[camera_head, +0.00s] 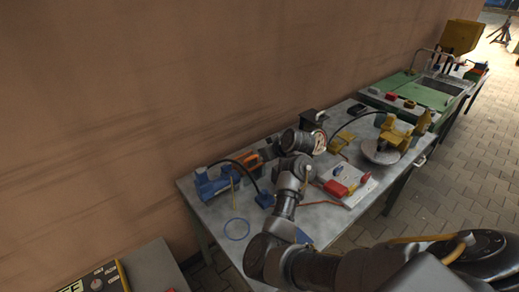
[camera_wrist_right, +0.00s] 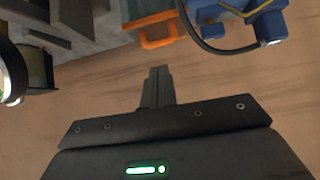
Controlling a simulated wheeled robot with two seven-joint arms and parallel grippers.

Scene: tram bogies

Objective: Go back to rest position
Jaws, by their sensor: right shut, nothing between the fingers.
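My right arm reaches from the bottom of the head view over the grey workbench (camera_head: 210,208). Its dark wrist is above the back of the bench, near the wall. In the right wrist view my right gripper (camera_wrist_right: 158,72) is shut with nothing between its fingers. Its fingertips show against the brown wall, below an orange-handled object (camera_wrist_right: 160,40). In the head view the fingers are small and hard to make out. My left gripper is not in view.
A blue tool (camera_head: 208,185) with a black cable stands at the bench's left end, beside an orange item (camera_head: 246,162). A pale board with a red block (camera_head: 337,188) and a yellow machine (camera_head: 395,134) are to the right. The brown wall (camera_head: 150,100) runs behind.

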